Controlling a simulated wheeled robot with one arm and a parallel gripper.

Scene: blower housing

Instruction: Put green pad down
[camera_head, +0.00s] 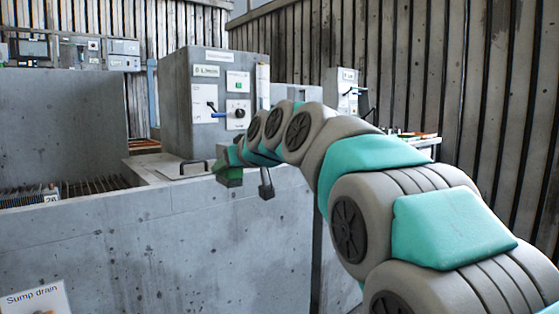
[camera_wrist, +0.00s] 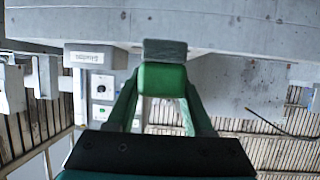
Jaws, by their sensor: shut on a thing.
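The green pad (camera_head: 230,178) is a small block at the end of my arm in the head view. It hangs in front of the grey concrete wall, near the top ledge. In the wrist view the green pad (camera_wrist: 162,77) sits between the two green fingers of my gripper (camera_wrist: 162,88), which is shut on it. A dark grey-green face shows at the pad's far end. I cannot tell whether the pad touches any surface. In the head view my gripper (camera_head: 224,164) is small and partly hidden by my arm.
A grey control cabinet (camera_head: 183,110) with labels and a knob stands behind the ledge (camera_head: 165,175). A recess with a metal grating (camera_head: 95,187) lies at the left. A "Sump drain" sign (camera_head: 35,300) is at lower left. A white-topped table (camera_head: 425,141) stands behind my arm.

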